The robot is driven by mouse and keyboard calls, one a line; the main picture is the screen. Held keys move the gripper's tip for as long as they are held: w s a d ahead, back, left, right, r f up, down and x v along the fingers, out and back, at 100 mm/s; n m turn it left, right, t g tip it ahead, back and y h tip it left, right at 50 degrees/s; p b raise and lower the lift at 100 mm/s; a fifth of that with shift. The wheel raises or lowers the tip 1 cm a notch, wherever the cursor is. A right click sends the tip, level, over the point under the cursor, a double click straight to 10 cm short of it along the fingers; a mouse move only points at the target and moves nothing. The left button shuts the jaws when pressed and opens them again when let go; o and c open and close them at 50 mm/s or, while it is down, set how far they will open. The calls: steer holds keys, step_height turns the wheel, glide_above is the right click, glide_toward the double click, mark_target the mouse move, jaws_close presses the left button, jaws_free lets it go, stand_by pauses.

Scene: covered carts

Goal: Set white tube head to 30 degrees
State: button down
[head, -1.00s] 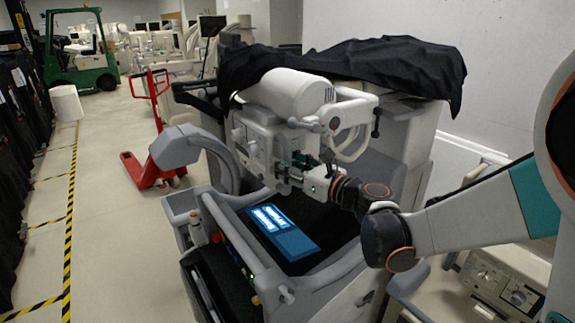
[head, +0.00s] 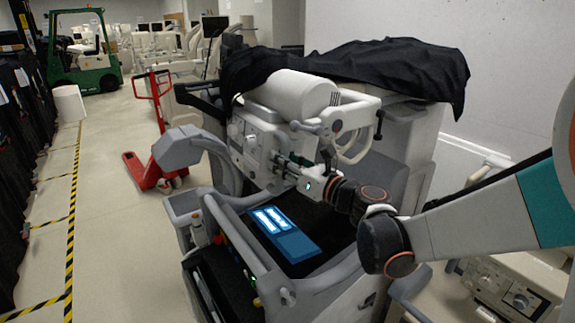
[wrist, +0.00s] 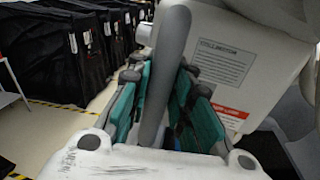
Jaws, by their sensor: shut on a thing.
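The white tube head (head: 299,94) is a white cylinder joined to a boxy white control housing (head: 250,141) on a cart. It looks somewhat tilted; I cannot read its angle. Its white casing with a printed label also fills the upper right of the wrist view (wrist: 222,62). My gripper (head: 284,160) is at the right side of the housing. In the wrist view my gripper's teal-padded fingers (wrist: 165,108) are shut around a grey handle bar (wrist: 171,55) beside the casing. The lower end of the bar is hidden between the fingers.
A black cover (head: 350,70) drapes over the cart's back. A curved grey arm (head: 190,147) stands left of the head, and a lit blue screen (head: 283,231) lies below. Another machine (head: 510,285) is at lower right. The aisle floor (head: 110,215) at left is clear.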

steer(key=shift+s+a+r+m+t+p, duration=0.15)
steer(key=shift+s+a+r+m+p, duration=0.15)
steer(key=shift+r+m, duration=0.35)
steer(key=shift+s+a+r+m+t+p, duration=0.1)
steer(key=shift+s+a+r+m, duration=0.1)
steer(key=shift+a+r+m, duration=0.35)
steer(key=shift+s+a+r+m+t+p, duration=0.15)
steer(key=shift+s+a+r+m, duration=0.1)
steer(key=shift+r+m, duration=0.55)
steer(key=c, duration=1.4)
jaws_free()
steer(key=shift+s+d, duration=0.15)
steer(key=shift+c, duration=0.2)
steer(key=v, duration=1.1)
steer(key=shift+s+d, duration=0.2)
steer(key=shift+d, duration=0.15)
steer(key=shift+f, duration=0.15)
